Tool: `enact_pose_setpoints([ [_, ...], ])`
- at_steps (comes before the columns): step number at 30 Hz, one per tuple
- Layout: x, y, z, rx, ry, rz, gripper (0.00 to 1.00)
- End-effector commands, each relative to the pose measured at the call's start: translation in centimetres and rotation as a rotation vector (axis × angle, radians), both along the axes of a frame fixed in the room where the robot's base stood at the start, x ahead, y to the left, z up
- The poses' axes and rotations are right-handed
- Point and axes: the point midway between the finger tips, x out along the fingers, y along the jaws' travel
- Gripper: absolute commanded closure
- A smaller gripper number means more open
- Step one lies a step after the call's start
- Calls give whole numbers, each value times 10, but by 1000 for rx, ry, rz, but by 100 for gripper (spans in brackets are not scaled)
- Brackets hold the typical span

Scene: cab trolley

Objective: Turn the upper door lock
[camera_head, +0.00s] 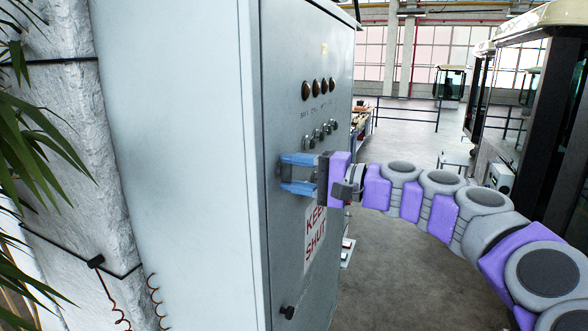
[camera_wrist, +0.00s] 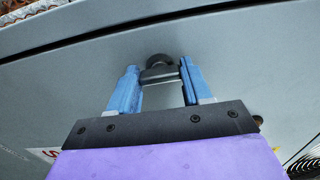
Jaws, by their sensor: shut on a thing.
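The grey cabinet door (camera_head: 310,75) faces right in the head view and fills the wrist view. The upper door lock (camera_wrist: 157,64) is a dark round knob with a lighter bar, seen between the fingertips in the wrist view. My gripper (camera_wrist: 158,75) has its blue fingers on both sides of the lock's bar, shut on it. In the head view my gripper (camera_head: 282,174) is at the door's near edge, and its fingers hide the upper lock. A lower black door lock (camera_head: 287,312) sits near the bottom of the same edge.
The door carries a row of dark round buttons (camera_head: 318,88), several key switches (camera_head: 320,133) and a "KEEP SHUT" sign (camera_head: 314,238). A plant (camera_head: 35,140) and white wall (camera_head: 75,165) stand at left. Open floor (camera_head: 400,270) lies right of the cabinet.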

Motion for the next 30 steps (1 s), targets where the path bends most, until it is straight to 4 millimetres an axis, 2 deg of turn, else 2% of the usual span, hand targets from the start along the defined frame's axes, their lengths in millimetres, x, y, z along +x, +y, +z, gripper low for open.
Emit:
enact_pose_setpoints([
  [11, 1, 0, -4, -3, 7, 0, 82],
  [12, 1, 0, -4, -3, 7, 0, 47],
  [19, 0, 0, -2, -1, 5, 0, 26],
  [26, -2, 0, 0, 0, 2, 0, 26],
  [30, -3, -9, -1, 1, 2, -3, 26],
])
